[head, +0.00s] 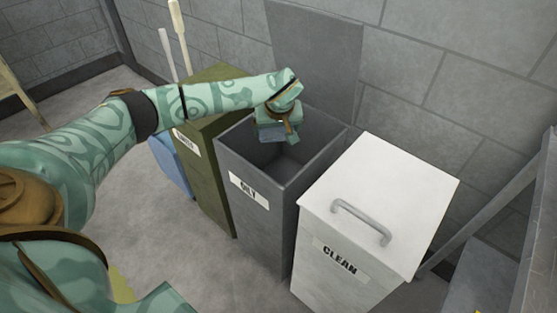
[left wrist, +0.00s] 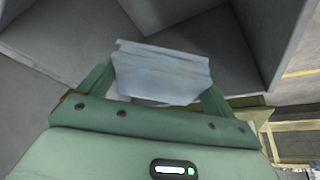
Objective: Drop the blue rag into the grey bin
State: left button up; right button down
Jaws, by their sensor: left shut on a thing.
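The grey bin (head: 259,201), labelled "OILY", stands in the middle of the head view with its lid raised against the wall and its mouth open. My left gripper (head: 278,132) hangs over the bin's mouth. It is shut on the blue rag (left wrist: 162,73), which shows as a folded pale-blue bundle between the fingers in the left wrist view. In the head view only a small bit of the rag shows below the gripper. Beneath the rag, the wrist view shows the bin's grey inner walls. My right gripper is not in view.
A white bin (head: 385,195) labelled "CLEAN", with a closed lid and handle, stands to the right. An olive-green bin (head: 206,185) stands to the left, with a blue container (head: 170,163) beyond it. A block wall (head: 445,70) is behind.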

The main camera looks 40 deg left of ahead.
pick_arm(q)
jog(key=shift+f, duration=0.1)
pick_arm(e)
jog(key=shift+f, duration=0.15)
pick_arm(q)
jog(key=o, duration=0.7)
jog(key=shift+o, duration=0.2)
jog(key=p+v, duration=0.8)
jog(key=v, duration=0.8)
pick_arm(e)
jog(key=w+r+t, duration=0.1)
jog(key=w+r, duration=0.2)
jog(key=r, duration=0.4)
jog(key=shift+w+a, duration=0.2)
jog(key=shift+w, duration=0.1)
pick_arm(q)
jog(key=shift+d, duration=0.1)
